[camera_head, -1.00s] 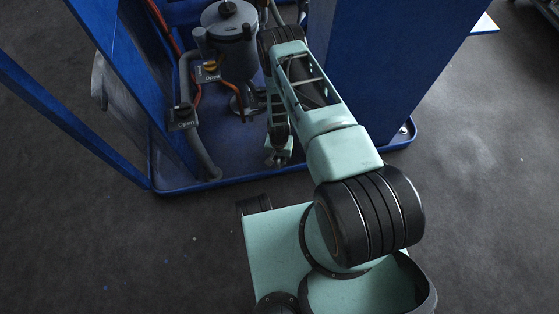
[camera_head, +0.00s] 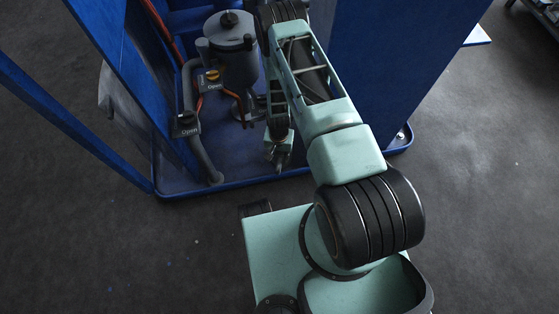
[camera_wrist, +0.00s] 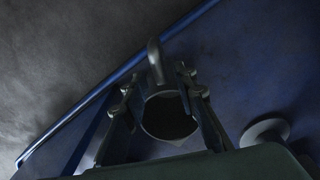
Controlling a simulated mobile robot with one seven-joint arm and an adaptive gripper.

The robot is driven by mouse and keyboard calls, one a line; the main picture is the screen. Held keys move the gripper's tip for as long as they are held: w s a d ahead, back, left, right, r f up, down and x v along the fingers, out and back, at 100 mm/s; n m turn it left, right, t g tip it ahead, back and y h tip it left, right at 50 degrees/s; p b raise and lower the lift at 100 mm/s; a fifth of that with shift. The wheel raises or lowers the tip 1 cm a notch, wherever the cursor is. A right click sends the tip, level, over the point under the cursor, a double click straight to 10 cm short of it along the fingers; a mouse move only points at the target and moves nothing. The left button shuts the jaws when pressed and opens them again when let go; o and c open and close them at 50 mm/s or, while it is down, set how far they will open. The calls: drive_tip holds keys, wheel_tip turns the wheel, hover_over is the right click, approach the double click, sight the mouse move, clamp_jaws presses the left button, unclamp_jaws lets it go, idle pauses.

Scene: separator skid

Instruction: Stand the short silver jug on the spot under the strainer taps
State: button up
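The short silver jug shows dark in the wrist view, with its round mouth (camera_wrist: 168,115) toward the camera and its curved handle (camera_wrist: 155,62) pointing up the picture. My gripper (camera_wrist: 161,85) has a finger on each side of the jug and appears closed on its walls. In the head view my gripper (camera_head: 279,155) hangs low over the front part of the skid floor; the jug there is too small and dark to make out. The grey strainer (camera_head: 232,62) stands left of my arm. Tap parts with "Open" labels (camera_head: 186,130) are on its left. The spot under them is not clearly seen.
The blue skid tray (camera_head: 235,182) has a raised front rim. A blue upright (camera_head: 130,75) stands at left and a large blue panel (camera_head: 385,65) at right of my arm. A grey pipe (camera_head: 205,160) bends down left of my gripper. A pale disc (camera_wrist: 265,130) shows in the wrist view.

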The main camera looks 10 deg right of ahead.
drive_tip(key=shift+r+p, duration=0.35)
drive_tip(key=shift+r, duration=1.4)
